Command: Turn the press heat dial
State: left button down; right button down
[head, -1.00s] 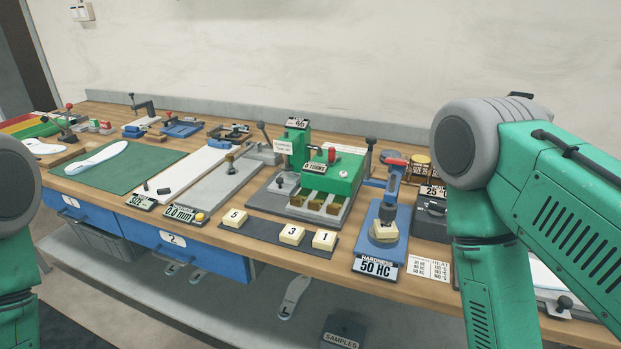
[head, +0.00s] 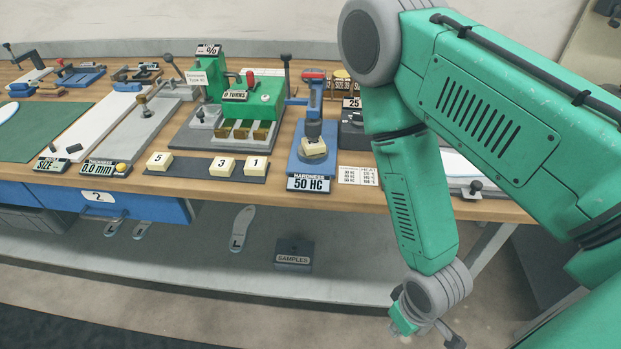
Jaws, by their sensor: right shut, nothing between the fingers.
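A dark unit (head: 352,132) with a "25" display (head: 352,102), apparently the heat press, stands at the right of the bench. My right arm covers its right side, and I cannot make out the heat dial. A printed card (head: 358,175) with columns of small text lies in front of the unit. My right gripper (head: 428,328) hangs at the bottom edge, below and in front of the bench, partly cut off. It is shut and empty, well apart from the unit. My left gripper is out of view.
A blue hardness tester (head: 306,168) reading "50 HC" stands left of the unit. Further left are a green machine (head: 265,103) and a dark strip (head: 190,172) with numbered blocks. The bench's front edge (head: 400,204) lies between my right gripper and the bench top.

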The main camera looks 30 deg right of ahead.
aim_at(357, 122)
jog(key=z, duration=1.15)
